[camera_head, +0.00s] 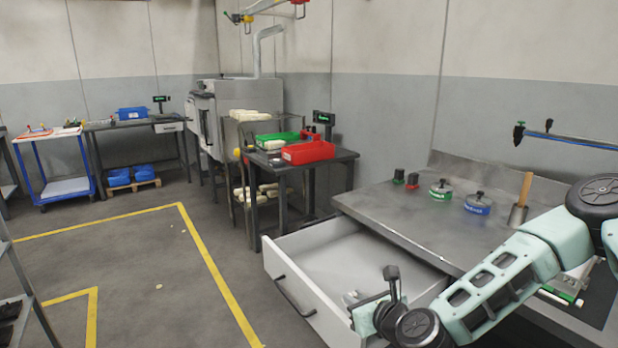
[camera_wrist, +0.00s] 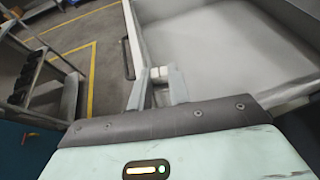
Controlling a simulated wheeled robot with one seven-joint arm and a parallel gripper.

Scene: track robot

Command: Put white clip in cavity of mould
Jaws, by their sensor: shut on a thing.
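My gripper (camera_wrist: 158,80) is shut on a small white piece, which looks like the white clip (camera_wrist: 158,72), between its fingertips in the wrist view. In the head view my gripper (camera_head: 358,300) is over the open drawer, near its front right part; the clip is too small to make out there. I cannot pick out the mould for certain. A green and white item (camera_head: 566,287) lies on the worktop at the right, partly hidden behind my arm.
The open drawer (camera_head: 310,290) juts out from the bench; its visible floor looks empty. The metal worktop (camera_head: 400,215) carries a green-labelled tin (camera_head: 441,190), a blue-labelled tin (camera_head: 478,203) and a pot with a wooden handle (camera_head: 518,214). Floor left of the drawer is clear.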

